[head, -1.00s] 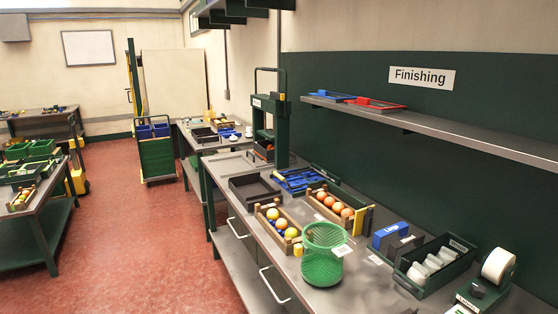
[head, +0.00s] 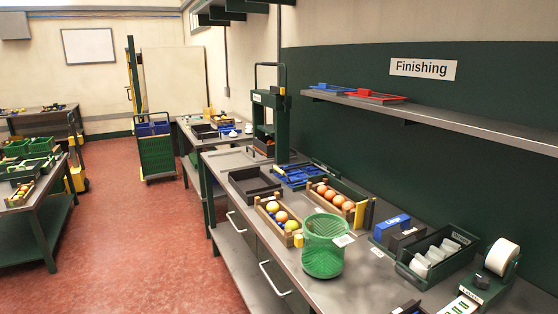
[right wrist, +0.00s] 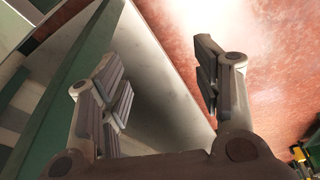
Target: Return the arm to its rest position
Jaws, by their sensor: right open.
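My right gripper (right wrist: 160,95) is open and empty in the right wrist view, its two fingers spread wide. Red floor, a grey panel and a green post show beyond the fingers. Neither gripper shows in the head view. On the bench in the head view, a green mesh basket (head: 323,247) stands near the front edge.
The workbench (head: 228,160) runs along the right wall. On it are a black tray (head: 254,186), blue tray (head: 296,174), green bin (head: 437,258) and tape dispenser (head: 491,275). A shelf (head: 450,122) hangs above. Red floor (head: 140,240) is open at the left.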

